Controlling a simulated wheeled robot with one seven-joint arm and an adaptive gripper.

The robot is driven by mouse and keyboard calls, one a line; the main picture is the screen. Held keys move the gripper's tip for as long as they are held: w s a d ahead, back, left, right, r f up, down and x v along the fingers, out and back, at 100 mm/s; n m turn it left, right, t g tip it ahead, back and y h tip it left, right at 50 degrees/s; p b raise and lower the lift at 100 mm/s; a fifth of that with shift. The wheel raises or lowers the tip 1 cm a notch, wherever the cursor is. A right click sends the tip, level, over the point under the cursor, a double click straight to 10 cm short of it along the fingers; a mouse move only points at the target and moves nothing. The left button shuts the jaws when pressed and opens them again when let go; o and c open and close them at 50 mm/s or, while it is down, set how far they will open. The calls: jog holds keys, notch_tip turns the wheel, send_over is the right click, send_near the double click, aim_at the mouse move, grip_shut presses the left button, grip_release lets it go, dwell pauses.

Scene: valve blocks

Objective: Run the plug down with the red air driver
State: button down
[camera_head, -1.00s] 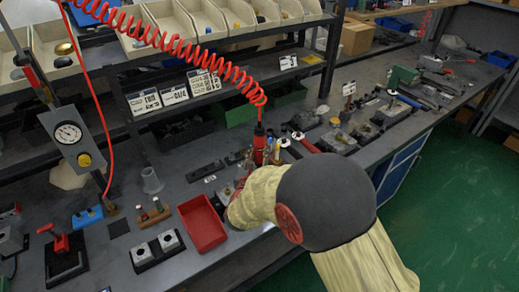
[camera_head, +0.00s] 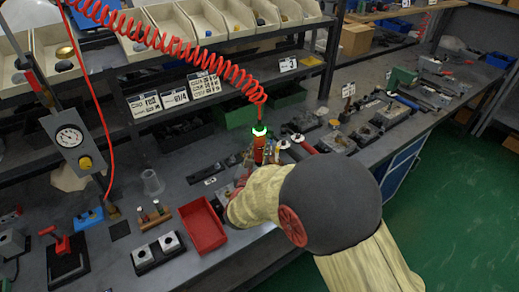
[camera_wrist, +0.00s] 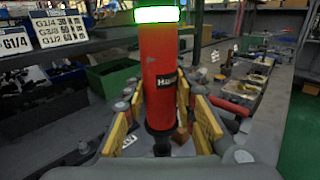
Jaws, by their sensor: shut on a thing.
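The red air driver (camera_head: 259,148) stands upright on the bench, hung from a coiled red hose. A band at its top glows green-white. In the wrist view the driver (camera_wrist: 160,85) fills the middle, with its dark lower end between the yellow-padded fingers of my gripper (camera_wrist: 160,127). The gripper is shut on the driver. In the head view my arm hides most of the gripper. The plug and whatever lies under the driver's tip are hidden.
A red tray (camera_head: 203,226) lies just left of my arm. A block with two light fittings (camera_head: 157,251) and a clear cup (camera_head: 152,182) stand further left. Valve blocks (camera_head: 337,143) line the bench to the right. A green bin (camera_wrist: 112,75) stands behind. The coiled hose (camera_head: 190,45) hangs overhead.

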aim_at(258, 138)
notch_tip(258, 138, up, 6)
jog(key=p, duration=0.3)
dwell(1.0)
